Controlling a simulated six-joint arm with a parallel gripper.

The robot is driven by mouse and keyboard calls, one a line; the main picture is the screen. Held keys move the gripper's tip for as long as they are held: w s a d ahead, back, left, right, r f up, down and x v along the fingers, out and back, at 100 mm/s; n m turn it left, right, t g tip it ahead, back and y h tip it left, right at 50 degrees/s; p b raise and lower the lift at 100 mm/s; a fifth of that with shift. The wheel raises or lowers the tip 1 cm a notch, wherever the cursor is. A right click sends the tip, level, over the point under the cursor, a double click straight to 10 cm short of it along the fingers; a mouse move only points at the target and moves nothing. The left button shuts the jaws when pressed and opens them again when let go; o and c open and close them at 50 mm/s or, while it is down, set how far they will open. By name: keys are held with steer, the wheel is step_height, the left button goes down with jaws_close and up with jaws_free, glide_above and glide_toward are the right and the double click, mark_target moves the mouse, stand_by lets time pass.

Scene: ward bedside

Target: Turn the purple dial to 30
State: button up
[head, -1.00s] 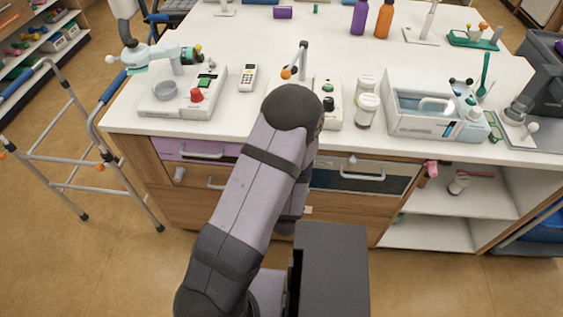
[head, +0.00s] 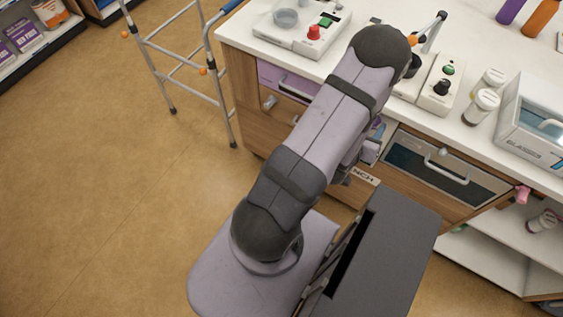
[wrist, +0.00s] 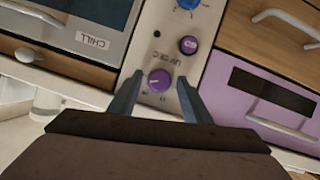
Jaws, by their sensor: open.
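In the wrist view the purple dial (wrist: 159,80) is a round knob with a pale pointer mark, on a light panel (wrist: 166,53) with printed lettering that appears upside down. My gripper (wrist: 158,88) is open, with one dark finger on each side of the dial. The fingertips lie near the panel; I cannot tell if they touch the dial. Its scale numbers are too small to read. In the head view my arm hides the dial and most of the gripper.
A purple drawer (wrist: 262,88) and a compartment labelled CHILL (wrist: 92,40) flank the panel. In the head view, a walker (head: 190,70) stands left of the counter and the floor (head: 90,190) is clear.

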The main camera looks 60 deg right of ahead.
steer(key=w+a+r+n+g+p, duration=0.2)
steer(key=a+n+g+p, duration=0.15)
steer(key=a, duration=0.35)
steer(key=w+f+n+t+y+b, duration=0.1)
steer(key=w+f+t+y+b, duration=0.3)
steer(key=w+f, duration=0.55)
steer(key=w+a+f+n+t+y+b, duration=0.3)
steer(key=w+a+f+y+b, duration=0.2)
steer(key=w+a+f, duration=0.3)
steer(key=shift+w+a+f+y+b, duration=0.15)
steer(key=shift+a+f+y+b, duration=0.2)
steer(key=shift+a, duration=0.6)
steer(key=shift+r, duration=0.1)
